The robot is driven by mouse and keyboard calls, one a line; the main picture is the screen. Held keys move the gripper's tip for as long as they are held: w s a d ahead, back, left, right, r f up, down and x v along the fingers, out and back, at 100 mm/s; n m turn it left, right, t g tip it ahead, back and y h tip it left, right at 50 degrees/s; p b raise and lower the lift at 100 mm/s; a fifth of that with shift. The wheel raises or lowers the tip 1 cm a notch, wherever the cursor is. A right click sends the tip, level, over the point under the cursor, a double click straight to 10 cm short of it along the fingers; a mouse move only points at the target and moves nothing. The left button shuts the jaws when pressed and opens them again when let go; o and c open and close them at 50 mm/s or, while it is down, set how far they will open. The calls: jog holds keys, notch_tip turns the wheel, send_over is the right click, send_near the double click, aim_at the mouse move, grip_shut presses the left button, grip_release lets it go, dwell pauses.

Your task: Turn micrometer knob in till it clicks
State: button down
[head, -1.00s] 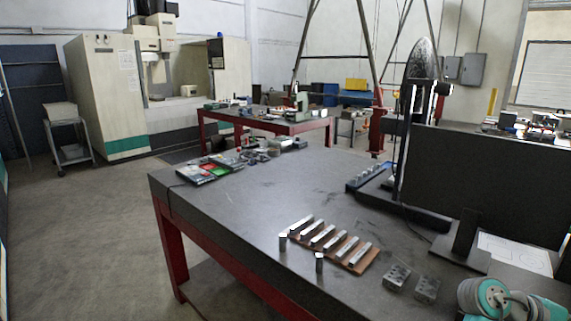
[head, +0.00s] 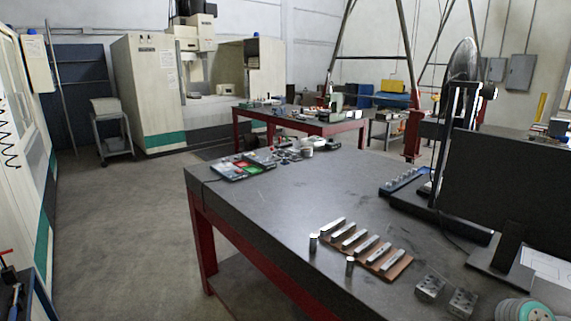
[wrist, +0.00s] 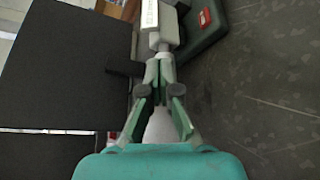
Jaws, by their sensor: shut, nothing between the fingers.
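My gripper (wrist: 163,62) shows in the wrist view with its green and grey fingers closed together and nothing between them. Just past its tips is a pale grey block with a white label (wrist: 154,18). I cannot tell whether this is the micrometer or whether the tips touch it. A dark green case with a red label (wrist: 201,16) lies to its right. No micrometer knob can be made out in either view. In the head view only a teal and white part of my arm shows at the bottom right; the gripper is out of frame there.
The dark bench (head: 290,205) carries a brown board with metal bars (head: 398,272), two upright cylinders, two drilled blocks (head: 430,287) and a dark monitor (head: 505,180). The monitor is close left of my gripper in the wrist view. The bench's middle is clear; open floor (head: 120,230) lies left.

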jog(key=shift+s+a+f, duration=0.15)
jog(key=shift+f, duration=0.25)
jog(key=shift+s+a+f, duration=0.1)
jog(key=shift+f, duration=0.3)
jog(key=shift+a, duration=0.1)
dwell(0.3)
jog(key=shift+s+a+r, duration=0.1)
jog(key=shift+s+a, duration=0.1)
jog(key=shift+w+a, duration=1.95)
jog(key=shift+w, duration=0.3)
jog(key=shift+r, duration=0.1)
jog(key=shift+w+d+r, duration=0.35)
jog(key=shift+w+r, duration=0.5)
jog(key=shift+d, duration=0.1)
jog(key=shift+s+d, duration=1.1)
jog(key=shift+s, duration=0.2)
jog(key=shift+s+d, duration=1.05)
jog(key=shift+s, duration=0.25)
